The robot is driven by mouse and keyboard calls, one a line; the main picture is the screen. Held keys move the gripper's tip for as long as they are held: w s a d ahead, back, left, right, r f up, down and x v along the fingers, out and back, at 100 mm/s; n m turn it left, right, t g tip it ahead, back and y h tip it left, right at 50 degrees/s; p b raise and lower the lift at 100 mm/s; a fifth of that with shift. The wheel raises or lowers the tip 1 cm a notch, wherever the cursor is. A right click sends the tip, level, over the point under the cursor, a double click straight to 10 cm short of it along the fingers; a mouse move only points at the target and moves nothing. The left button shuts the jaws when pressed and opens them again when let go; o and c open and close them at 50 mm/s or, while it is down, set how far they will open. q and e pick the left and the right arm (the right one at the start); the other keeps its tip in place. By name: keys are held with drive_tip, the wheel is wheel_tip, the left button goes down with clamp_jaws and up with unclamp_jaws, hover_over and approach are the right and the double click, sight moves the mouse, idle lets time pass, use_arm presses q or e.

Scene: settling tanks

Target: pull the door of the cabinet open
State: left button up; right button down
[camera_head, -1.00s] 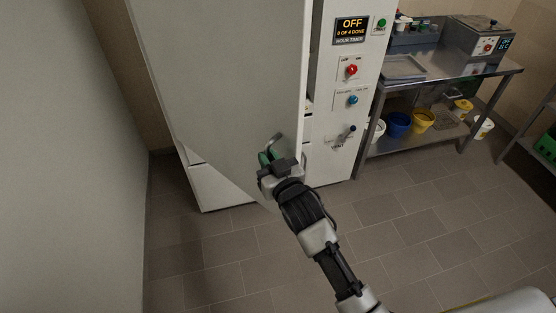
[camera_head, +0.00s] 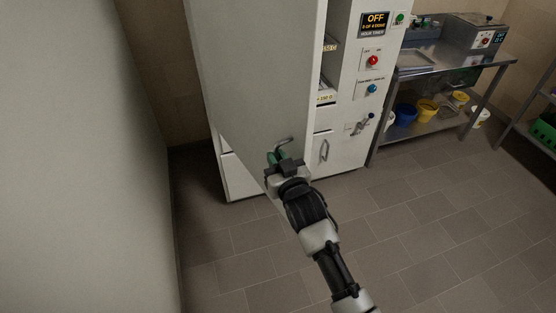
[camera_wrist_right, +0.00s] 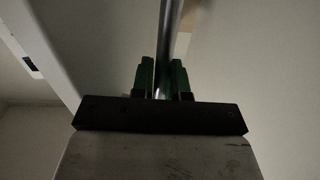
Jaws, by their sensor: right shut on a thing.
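The cabinet (camera_head: 346,140) is tall and pale, with its door (camera_head: 250,85) swung partly open toward me. Through the gap beside the door edge I see shelves with labels. My right gripper (camera_head: 278,156) is at the lower part of the door, shut on the door's metal handle (camera_head: 285,141). In the right wrist view the handle bar (camera_wrist_right: 169,45) runs between the green fingers of the gripper (camera_wrist_right: 162,80). My left gripper is not in view.
The control panel (camera_head: 373,60) shows a display, red and blue knobs and a lever. A steel table (camera_head: 455,62) with instruments and a lower shelf of buckets (camera_head: 427,111) stands right. A pale wall (camera_head: 75,160) is close at left. The tiled floor (camera_head: 420,230) is clear.

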drive_tip(key=shift+w+r, duration=0.1)
drive_tip(key=shift+r, duration=0.25)
drive_tip(key=c, duration=1.4)
unclamp_jaws()
drive_tip(key=shift+o, duration=1.2)
drive_tip(key=shift+a+f, duration=0.1)
drive_tip(key=shift+w+f, duration=0.1)
drive_tip(key=shift+f, duration=0.05)
drive_tip(key=shift+b+v, duration=1.25)
drive_tip(key=shift+v, duration=4.15)
drive_tip(key=shift+c, duration=0.2)
